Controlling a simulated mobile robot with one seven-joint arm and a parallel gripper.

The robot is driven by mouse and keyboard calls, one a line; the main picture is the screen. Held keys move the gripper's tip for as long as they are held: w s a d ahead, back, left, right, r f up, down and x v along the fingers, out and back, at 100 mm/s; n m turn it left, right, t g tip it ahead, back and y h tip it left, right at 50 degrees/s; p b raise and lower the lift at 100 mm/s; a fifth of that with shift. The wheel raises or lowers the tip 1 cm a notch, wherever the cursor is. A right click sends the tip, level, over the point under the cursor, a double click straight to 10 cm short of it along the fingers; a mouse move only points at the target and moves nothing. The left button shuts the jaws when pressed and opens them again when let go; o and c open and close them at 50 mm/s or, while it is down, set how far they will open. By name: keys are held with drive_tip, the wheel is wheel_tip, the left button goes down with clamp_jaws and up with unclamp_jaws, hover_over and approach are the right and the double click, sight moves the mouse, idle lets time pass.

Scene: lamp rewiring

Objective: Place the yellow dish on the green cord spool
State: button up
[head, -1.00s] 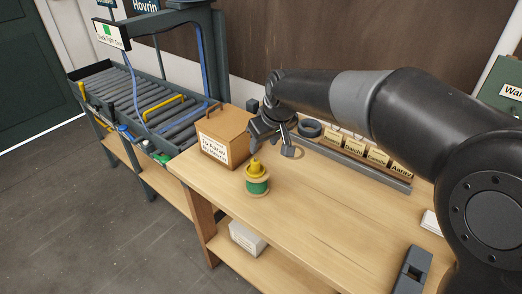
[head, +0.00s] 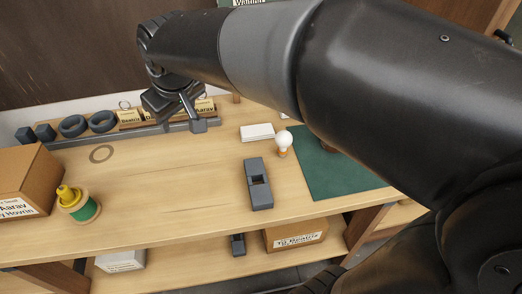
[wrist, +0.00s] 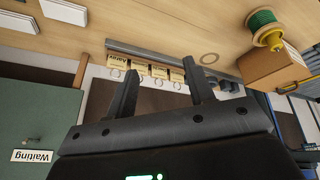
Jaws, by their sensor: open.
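The green cord spool (head: 85,209) stands on the wooden bench at the left, green cord between pale wooden flanges. In the wrist view the spool (wrist: 262,28) and the yellow dish (wrist: 276,44) show upside down at the upper right, touching each other. My gripper (head: 180,113) is open and empty, well to the right of the spool and near the back rail. Its two spread fingers (wrist: 163,78) show in the wrist view with nothing between them.
A cardboard box (head: 24,180) stands left of the spool. Name tags and dark rings line the back rail (head: 130,133). A white bulb (head: 284,140), a dark slotted block (head: 258,184) and a green mat (head: 325,170) are to the right. The bench middle is clear.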

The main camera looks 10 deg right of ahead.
drive_tip(key=s+d+f+m, duration=0.1)
drive_tip(key=s+d+m, duration=0.1)
drive_tip(key=s+d, duration=0.2)
drive_tip(key=s+d+f+m+h, duration=0.1)
drive_tip(key=s+d+m, duration=0.2)
drive_tip(key=d, duration=0.8)
drive_tip(key=s+d+f+m+t+h, duration=0.1)
drive_tip(key=s+d+m, duration=0.1)
drive_tip(key=s+d, duration=0.4)
drive_tip(key=shift+s+d+f+m, duration=0.35)
drive_tip(key=shift+s+d+m, duration=0.05)
drive_tip(key=shift+d, duration=0.4)
